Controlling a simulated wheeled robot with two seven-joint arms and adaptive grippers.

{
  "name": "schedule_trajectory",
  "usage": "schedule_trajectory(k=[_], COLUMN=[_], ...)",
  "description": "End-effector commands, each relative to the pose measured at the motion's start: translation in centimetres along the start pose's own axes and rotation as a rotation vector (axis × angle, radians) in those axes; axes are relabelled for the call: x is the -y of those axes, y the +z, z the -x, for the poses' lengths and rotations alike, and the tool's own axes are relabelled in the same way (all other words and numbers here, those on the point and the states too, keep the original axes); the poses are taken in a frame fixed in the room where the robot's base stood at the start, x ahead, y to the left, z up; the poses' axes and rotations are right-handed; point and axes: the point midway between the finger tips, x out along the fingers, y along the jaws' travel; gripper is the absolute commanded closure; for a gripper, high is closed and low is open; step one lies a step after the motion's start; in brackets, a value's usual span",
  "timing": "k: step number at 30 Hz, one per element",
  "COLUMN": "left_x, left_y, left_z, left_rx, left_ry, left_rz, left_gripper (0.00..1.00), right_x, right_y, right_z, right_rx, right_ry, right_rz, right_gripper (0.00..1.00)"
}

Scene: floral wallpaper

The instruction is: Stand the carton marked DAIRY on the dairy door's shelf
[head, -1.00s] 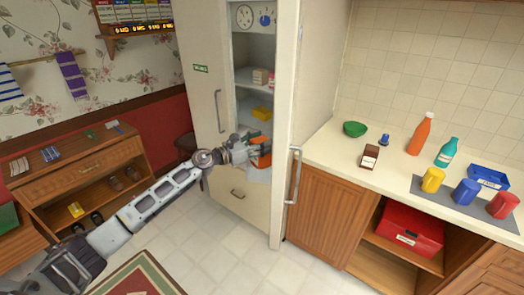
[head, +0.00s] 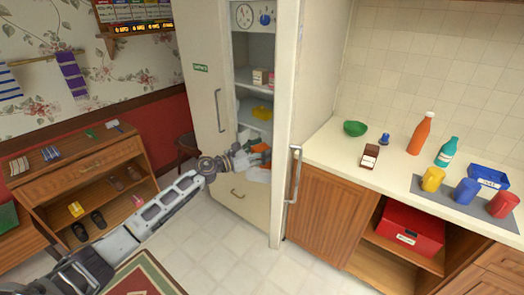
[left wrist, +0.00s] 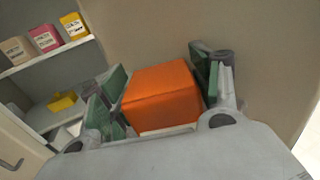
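My left gripper (head: 257,155) reaches into the lower part of the open tall cabinet. In the left wrist view my gripper (left wrist: 165,100) has its green-padded fingers on both sides of an orange carton (left wrist: 163,97) and appears shut on it. A bit of the orange carton (head: 257,148) shows in the head view, mostly hidden by my gripper. No writing shows on its visible faces. The left door (head: 205,105) bears a small green label, too small to read surely. My right gripper is not in view.
A shelf holds a beige carton (left wrist: 15,50), a pink carton (left wrist: 46,39) and a yellow carton (left wrist: 74,27). A yellow item (head: 262,113) lies on the shelf below. A door handle (head: 295,175) stands to the right.

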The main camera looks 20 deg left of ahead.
Motion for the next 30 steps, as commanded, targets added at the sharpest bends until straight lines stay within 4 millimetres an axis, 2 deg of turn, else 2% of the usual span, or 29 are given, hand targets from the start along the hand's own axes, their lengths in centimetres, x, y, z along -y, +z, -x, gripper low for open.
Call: schedule_trajectory(k=[3, 20, 30], left_x=[0.0, 0.0, 0.0], left_y=[0.1, 0.4, 0.1], left_z=[0.0, 0.1, 3.0], left_rx=[0.0, 0.0, -0.002], left_ry=[0.0, 0.0, 0.0], left_rz=[0.0, 0.0, -0.001], left_gripper=[0.21, 0.21, 0.21], right_x=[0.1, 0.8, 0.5], right_y=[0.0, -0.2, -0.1], right_z=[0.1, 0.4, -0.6], right_rx=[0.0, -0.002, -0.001], right_ry=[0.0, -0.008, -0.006], right_rz=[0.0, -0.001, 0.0], right_gripper=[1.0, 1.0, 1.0])
